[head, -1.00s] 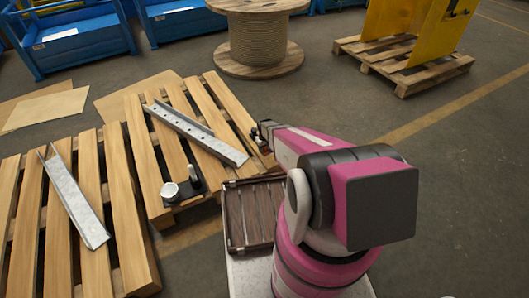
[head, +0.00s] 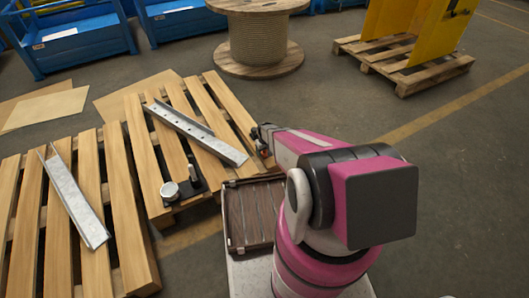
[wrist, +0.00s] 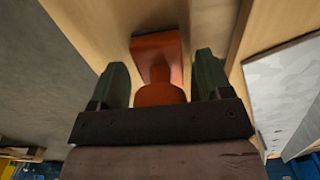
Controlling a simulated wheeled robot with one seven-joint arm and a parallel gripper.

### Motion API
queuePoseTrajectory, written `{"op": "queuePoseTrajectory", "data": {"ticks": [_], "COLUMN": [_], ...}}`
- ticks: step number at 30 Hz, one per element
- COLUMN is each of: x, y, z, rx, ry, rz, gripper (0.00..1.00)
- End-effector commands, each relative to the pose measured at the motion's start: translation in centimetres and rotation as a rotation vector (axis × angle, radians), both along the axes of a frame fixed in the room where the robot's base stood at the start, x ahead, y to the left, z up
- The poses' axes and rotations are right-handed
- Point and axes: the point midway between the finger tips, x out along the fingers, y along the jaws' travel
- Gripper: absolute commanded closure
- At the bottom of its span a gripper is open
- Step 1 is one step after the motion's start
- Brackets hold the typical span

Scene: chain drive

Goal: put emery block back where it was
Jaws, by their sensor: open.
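The emery block, as I take it, is an orange-red block with a rounded knob (wrist: 158,62). In the wrist view it is against a pale wooden slat, between my two dark green fingers. My gripper (wrist: 162,72) is open, with a finger on either side of the knob and visible gaps between. In the head view my gripper (head: 262,138) is at the right edge of the far pallet (head: 229,98), and a small orange spot shows beneath it. The block is mostly hidden there by my arm.
A perforated metal channel (head: 195,132) lies on the far pallet, left of my gripper. A dark fixture with a round metal part (head: 170,190) is at its near edge. Another metal channel (head: 75,200) lies on the near-left pallet. A dark slatted tray (head: 232,243) is beside my arm.

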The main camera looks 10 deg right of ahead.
Motion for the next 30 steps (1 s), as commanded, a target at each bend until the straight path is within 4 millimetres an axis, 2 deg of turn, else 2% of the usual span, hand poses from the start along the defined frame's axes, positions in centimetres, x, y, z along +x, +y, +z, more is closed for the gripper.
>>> {"op": "queuePoseTrajectory", "data": {"ticks": [5,16,24,26,28,30], "x": [-0.1,-0.2,-0.1,-0.5,-1.4,-3.0], "y": [0.0,0.0,0.0,0.0,0.0,0.0], "z": [2.1,9.3,12.0,12.7,14.3,16.9], "rx": [0.0,0.0,0.0,0.0,0.0,0.0], "ry": [-0.002,-0.002,-0.001,-0.001,-0.001,-0.002], "rz": [0.0,0.0,0.0,-0.004,-0.016,-0.038], "gripper": [0.28,0.28,0.28,0.28,0.28,0.28]}}
